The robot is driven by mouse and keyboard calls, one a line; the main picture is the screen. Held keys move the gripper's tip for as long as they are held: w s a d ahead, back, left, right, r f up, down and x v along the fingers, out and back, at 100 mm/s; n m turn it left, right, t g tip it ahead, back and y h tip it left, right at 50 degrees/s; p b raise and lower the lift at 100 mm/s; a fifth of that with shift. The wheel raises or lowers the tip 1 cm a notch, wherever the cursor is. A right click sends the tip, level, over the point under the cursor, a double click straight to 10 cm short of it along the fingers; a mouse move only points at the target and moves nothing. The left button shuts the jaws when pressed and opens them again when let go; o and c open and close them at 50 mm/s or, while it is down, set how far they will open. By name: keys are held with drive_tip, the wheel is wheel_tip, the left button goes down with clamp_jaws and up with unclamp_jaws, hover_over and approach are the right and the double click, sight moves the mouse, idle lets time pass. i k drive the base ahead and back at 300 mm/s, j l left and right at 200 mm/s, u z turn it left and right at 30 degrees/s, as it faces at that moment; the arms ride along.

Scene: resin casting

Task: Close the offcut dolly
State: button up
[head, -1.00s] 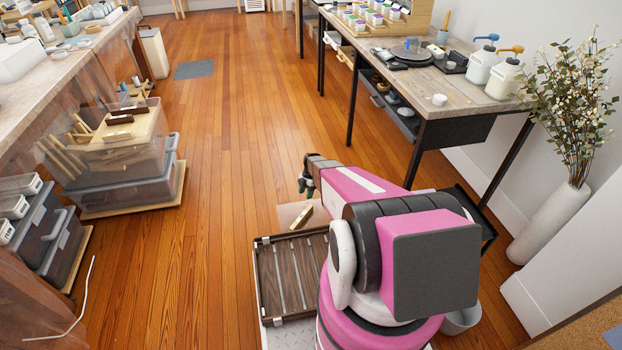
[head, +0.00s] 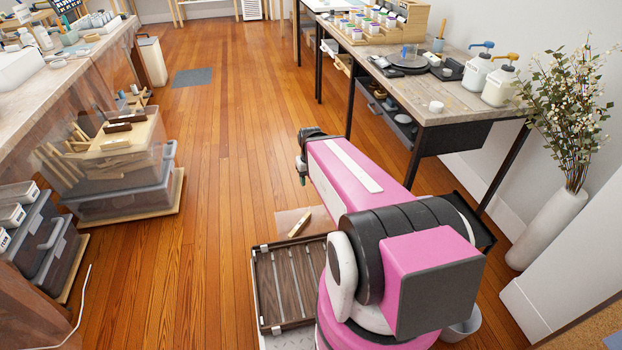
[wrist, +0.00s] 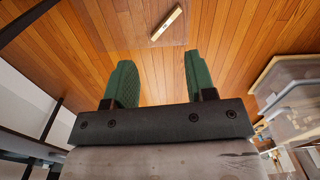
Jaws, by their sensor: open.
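What looks like the offcut dolly stands on the floor at the left in the head view, partly under the bench. It has a pale wooden base (head: 178,192), a grey translucent bin (head: 125,202) and a clear upper bin (head: 75,175) with wooden sticks. A light board with dark offcuts lies on top. I cannot tell which part of it stands open. The bins also show at the right edge of the wrist view (wrist: 285,95). My gripper (wrist: 158,82) is open and empty, apart from the dolly, above the floor. In the head view its fingertips are small and partly hidden.
A wooden piece (head: 300,224) lies beyond a slatted tray (head: 257,290) near my arm; it also shows in the wrist view (wrist: 166,22). Labelled grey bins (head: 50,245) stand at the left. A workbench (head: 470,108) bounds the right.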

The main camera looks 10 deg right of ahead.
sight(140, 181)
drive_tip(key=i+j, duration=0.1)
drive_tip(key=j, duration=0.25)
drive_tip(key=i+j, duration=0.1)
drive_tip(key=j, duration=0.2)
drive_tip(key=i+j+u, duration=0.1)
drive_tip(key=j, duration=0.25)
drive_tip(key=i+j, duration=0.1)
drive_tip(key=j, duration=0.25)
